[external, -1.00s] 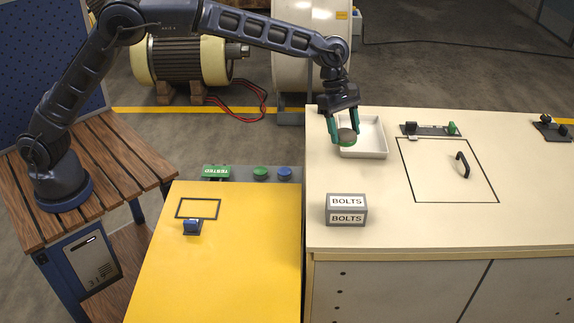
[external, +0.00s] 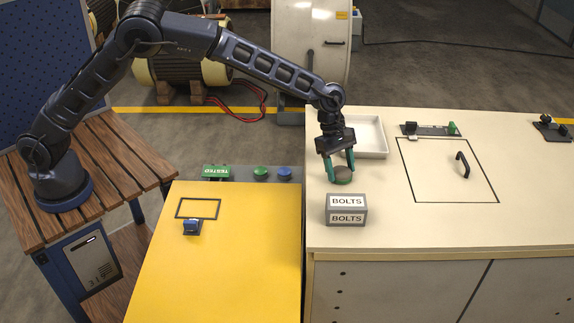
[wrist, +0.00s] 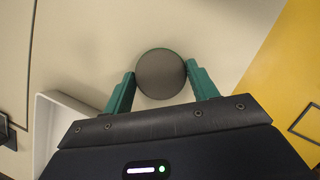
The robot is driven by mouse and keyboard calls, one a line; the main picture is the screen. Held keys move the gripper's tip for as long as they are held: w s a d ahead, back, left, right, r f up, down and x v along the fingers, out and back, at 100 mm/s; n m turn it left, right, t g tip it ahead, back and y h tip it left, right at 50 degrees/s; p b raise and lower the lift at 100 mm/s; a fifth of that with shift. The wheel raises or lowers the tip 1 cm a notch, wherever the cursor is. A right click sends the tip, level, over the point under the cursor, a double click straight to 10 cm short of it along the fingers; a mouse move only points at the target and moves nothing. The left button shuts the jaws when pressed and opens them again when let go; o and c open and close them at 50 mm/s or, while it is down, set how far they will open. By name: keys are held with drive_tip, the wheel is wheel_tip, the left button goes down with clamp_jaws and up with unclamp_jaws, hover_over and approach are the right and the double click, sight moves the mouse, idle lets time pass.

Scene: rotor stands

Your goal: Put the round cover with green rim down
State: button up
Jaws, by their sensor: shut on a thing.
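The round cover (external: 344,174) has a grey-brown top and a green rim. My gripper (external: 341,169) is shut on it, one teal finger on each side. The cover is low over the cream bench top (external: 400,225), behind the BOLTS box; I cannot tell whether it touches the surface. In the wrist view the cover (wrist: 161,74) sits level between the fingertips of my gripper (wrist: 161,82). Only a thin strip of its green rim shows there.
The grey BOLTS box (external: 346,210) stands just in front of the cover. A white tray (external: 371,154) is behind and right. The yellow table (external: 225,270) with green and blue buttons is left.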

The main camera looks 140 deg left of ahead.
drive_tip(key=shift+f, duration=0.1)
drive_tip(key=o, duration=1.1)
drive_tip(key=shift+c, duration=0.2)
drive_tip(key=v, duration=1.2)
drive_tip(key=shift+a, duration=0.1)
